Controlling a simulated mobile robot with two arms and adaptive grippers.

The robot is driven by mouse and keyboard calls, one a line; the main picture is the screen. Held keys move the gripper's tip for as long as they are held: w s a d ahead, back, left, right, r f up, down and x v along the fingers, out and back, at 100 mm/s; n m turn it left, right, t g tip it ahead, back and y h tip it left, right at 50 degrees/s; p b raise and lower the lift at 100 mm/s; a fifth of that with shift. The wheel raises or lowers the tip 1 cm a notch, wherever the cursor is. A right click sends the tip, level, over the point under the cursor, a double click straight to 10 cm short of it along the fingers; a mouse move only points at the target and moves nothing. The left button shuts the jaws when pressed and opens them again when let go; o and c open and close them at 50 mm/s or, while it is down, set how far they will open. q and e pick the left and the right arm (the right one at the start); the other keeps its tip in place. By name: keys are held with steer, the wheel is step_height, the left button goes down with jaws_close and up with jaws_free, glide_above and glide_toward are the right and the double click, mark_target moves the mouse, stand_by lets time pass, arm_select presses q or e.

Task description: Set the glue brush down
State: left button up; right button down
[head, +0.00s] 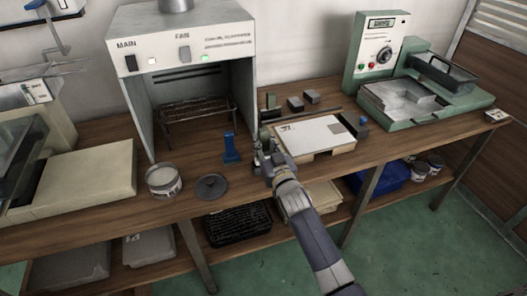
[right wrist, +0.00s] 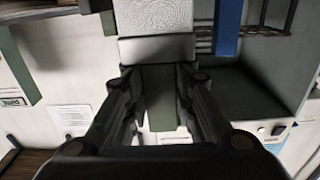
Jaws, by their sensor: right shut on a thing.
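My right gripper (head: 264,153) is over the bench just left of the white panel. In the right wrist view its fingers (right wrist: 162,100) are shut on the glue brush, whose flat green handle (right wrist: 162,98) lies between them. A pale grey band (right wrist: 157,49) and a whitish textured part beyond it look like the brush's head. In the head view the gripper hides most of the brush; a small green part (head: 264,133) shows above it. A blue stand (head: 231,149) is upright just left of the gripper. My left gripper is not in view.
An open pot (head: 163,181) and a dark round lid (head: 212,187) are at the front edge. A fume hood (head: 184,45) with a wire rack (head: 196,108) is behind. A white panel (head: 318,134) with small blocks around it is right, then a green machine (head: 418,97).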

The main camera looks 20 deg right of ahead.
mark_target(265, 154)
steer(key=shift+w+f, duration=0.1)
steer(key=shift+f, duration=1.65)
steer(key=shift+f, duration=0.25)
steer(key=c, duration=1.3)
jaws_free()
steer(key=shift+r, duration=0.1)
steer(key=shift+c, duration=0.2)
steer(key=shift+r, duration=0.25)
steer(key=s, duration=1.2)
steer(key=shift+d, duration=0.2)
steer(key=shift+f, duration=0.15)
